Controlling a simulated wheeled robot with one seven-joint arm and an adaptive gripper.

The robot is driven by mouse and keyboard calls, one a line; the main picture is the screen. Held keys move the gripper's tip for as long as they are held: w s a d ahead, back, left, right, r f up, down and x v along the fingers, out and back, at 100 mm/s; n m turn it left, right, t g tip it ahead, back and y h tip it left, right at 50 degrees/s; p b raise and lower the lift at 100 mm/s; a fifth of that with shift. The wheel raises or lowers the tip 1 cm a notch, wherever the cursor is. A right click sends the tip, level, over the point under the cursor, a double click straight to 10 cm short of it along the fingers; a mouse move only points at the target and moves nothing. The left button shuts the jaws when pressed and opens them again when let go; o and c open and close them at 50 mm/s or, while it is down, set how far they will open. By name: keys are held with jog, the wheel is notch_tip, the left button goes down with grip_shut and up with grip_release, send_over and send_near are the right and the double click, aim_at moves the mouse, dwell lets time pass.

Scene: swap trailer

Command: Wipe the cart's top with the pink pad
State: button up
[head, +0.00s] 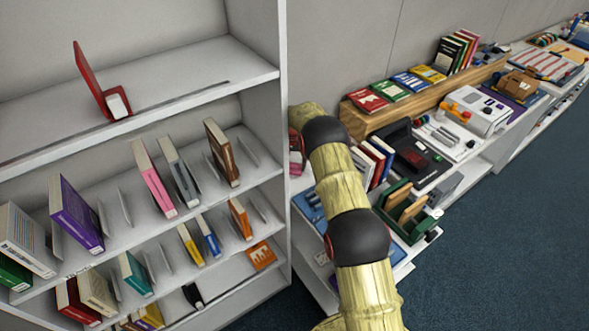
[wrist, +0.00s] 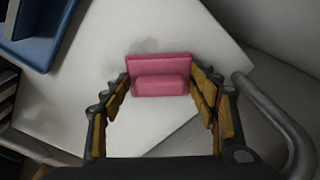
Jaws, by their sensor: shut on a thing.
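The pink pad (wrist: 160,66) is in the wrist view, held between the two fingers of my gripper (wrist: 160,84). My gripper is shut on its raised grip. The pad is over the white cart top (wrist: 90,95); I cannot tell whether it touches the surface. A faint grey smudge (wrist: 146,45) shows on the white top just beyond the pad's left end.
A blue tray (wrist: 36,30) sits at the upper left in the wrist view. A grey tubular handle (wrist: 277,118) runs along the right. In the head view a grey bookshelf (head: 283,130) stands close left of my arm, and a cluttered counter (head: 440,160) lies to the right.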

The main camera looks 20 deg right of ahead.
aim_at(302, 173)
jog(key=shift+w+d+f+b, duration=0.15)
jog(key=shift+d+b, duration=0.1)
jog(key=shift+d, duration=0.45)
jog(key=shift+w+d+b, duration=0.1)
jog(key=shift+d+b, duration=0.1)
jog(key=shift+d, duration=0.5)
jog(key=shift+s+d+p, duration=0.2)
jog(key=shift+s+p, duration=0.05)
jog(key=shift+s, duration=0.65)
jog(key=shift+s+d+p, duration=0.15)
jog(key=shift+s+p, duration=0.05)
jog(key=shift+s, duration=0.7)
jog(key=shift+s+d+p, duration=0.15)
jog(key=shift+s+d, duration=0.05)
jog(key=shift+s, duration=0.75)
jog(key=shift+s+d+p, duration=0.15)
jog(key=shift+s, duration=0.8)
jog(key=shift+w+a+b, duration=0.2)
jog(key=shift+w+b, duration=0.3)
jog(key=shift+w, duration=0.5)
jog(key=shift+w+a+b, duration=0.2)
jog(key=shift+w+b, duration=0.25)
jog(key=shift+w, duration=0.55)
jog(key=shift+w+a+b, duration=0.2)
jog(key=shift+w+b, duration=0.2)
jog(key=shift+w, duration=0.5)
jog(key=shift+w+a+b, duration=0.15)
jog(key=shift+w+b, duration=0.25)
jog(key=shift+w, duration=0.45)
